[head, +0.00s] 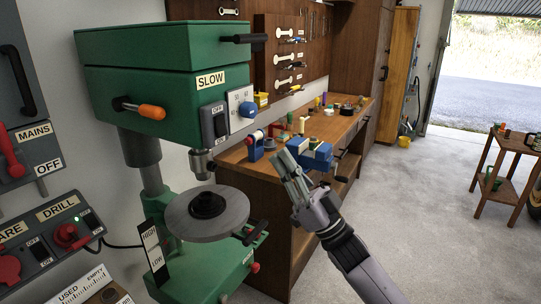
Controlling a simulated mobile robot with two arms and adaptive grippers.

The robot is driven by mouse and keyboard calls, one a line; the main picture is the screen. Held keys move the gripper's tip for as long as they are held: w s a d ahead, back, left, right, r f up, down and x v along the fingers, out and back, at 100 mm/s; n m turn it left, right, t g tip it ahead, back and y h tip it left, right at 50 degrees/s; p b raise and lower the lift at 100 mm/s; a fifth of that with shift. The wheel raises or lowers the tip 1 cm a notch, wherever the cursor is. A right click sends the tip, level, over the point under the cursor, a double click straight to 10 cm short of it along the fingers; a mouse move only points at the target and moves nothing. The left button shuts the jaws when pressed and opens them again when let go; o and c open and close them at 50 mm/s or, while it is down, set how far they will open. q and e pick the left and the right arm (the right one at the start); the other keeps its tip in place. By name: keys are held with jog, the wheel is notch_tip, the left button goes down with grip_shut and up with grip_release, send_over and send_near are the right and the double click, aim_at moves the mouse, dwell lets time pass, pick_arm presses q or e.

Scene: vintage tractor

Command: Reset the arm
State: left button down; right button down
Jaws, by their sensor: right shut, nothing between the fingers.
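My right gripper (291,170) is raised in the middle of the head view, its arm coming in from the lower right. Its fingers are together with nothing between them. They point up and left, in front of the workbench, and appear apart from everything around them. The gripper overlaps part of the blue vise in the picture. My left gripper is not in view.
A green drill press (150,75) with a round grey table (232,222) stands at left. A wooden workbench (350,123) with a blue vise (318,154) is behind my gripper. Switch panels (55,240) are at far left. Concrete floor (430,220) is clear at right, before a small wooden cart (508,143).

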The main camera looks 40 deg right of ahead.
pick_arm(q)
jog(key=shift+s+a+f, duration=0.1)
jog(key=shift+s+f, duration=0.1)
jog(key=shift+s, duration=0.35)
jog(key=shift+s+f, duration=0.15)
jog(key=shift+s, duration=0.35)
pick_arm(e)
jog(key=shift+s+f, duration=0.25)
jog(key=shift+f, duration=0.1)
jog(key=shift+d, duration=0.1)
